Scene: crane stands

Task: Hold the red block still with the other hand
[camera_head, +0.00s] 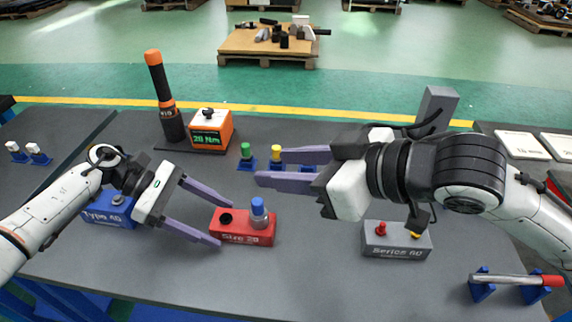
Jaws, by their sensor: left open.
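The red block (236,238), with white lettering on its front, sits on the dark grey table. My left gripper (225,224) is open, coming in from the left. Its upper finger ends near the block's back left and its lower finger overlaps the block's front left corner in the picture. Whether either finger touches the block I cannot tell. My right gripper (266,167) is open, its fingers pointing left, above and behind the red block.
Green (246,150) and yellow (276,152) pegs stand in blue holders behind my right gripper. A blue block (108,212) lies beneath my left arm, a grey block (396,243) to the right. An orange-handled tool (162,90) and orange display box (211,130) stand at the back.

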